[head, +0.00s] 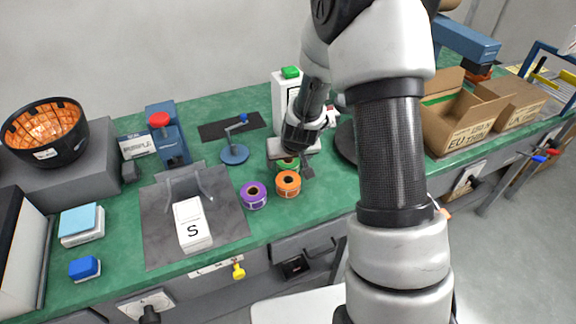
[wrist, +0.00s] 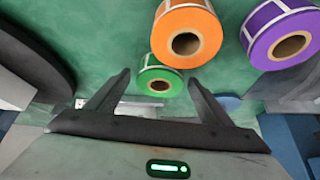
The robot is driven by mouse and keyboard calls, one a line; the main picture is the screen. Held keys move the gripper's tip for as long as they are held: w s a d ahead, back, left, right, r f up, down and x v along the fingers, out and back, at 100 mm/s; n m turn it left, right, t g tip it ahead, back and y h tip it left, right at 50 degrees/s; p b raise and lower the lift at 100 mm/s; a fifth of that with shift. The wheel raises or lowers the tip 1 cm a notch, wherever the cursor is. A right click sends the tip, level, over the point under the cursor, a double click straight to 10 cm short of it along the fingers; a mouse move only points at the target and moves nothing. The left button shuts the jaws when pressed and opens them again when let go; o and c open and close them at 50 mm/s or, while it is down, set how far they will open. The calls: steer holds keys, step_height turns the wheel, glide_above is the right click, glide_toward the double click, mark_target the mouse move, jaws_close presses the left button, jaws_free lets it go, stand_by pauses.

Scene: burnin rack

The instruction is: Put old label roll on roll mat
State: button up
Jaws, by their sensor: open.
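A green label roll (head: 288,163) lies on the green bench, partly hidden by my gripper in the head view. In the wrist view the green roll (wrist: 160,72) shows between and just past my gripper's fingertips (wrist: 158,80). My gripper (head: 293,165) is open and empty, low over the bench. An orange roll (head: 288,184) and a purple roll (head: 253,196) lie just in front, side by side. Which roll is the old one I cannot tell. A dark flat mat (head: 212,131) lies at the back; whether it is the roll mat I cannot tell.
A blue-knobbed stand (head: 235,153) is left of the gripper. A white device (head: 283,95) with a green top is behind it. A grey sheet (head: 158,225) bears a white box (head: 192,224) marked S. Cardboard boxes (head: 465,125) stand at right.

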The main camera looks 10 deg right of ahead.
steer(key=shift+w+f, duration=0.15)
steer(key=shift+f, duration=0.1)
steer(key=c, duration=1.3)
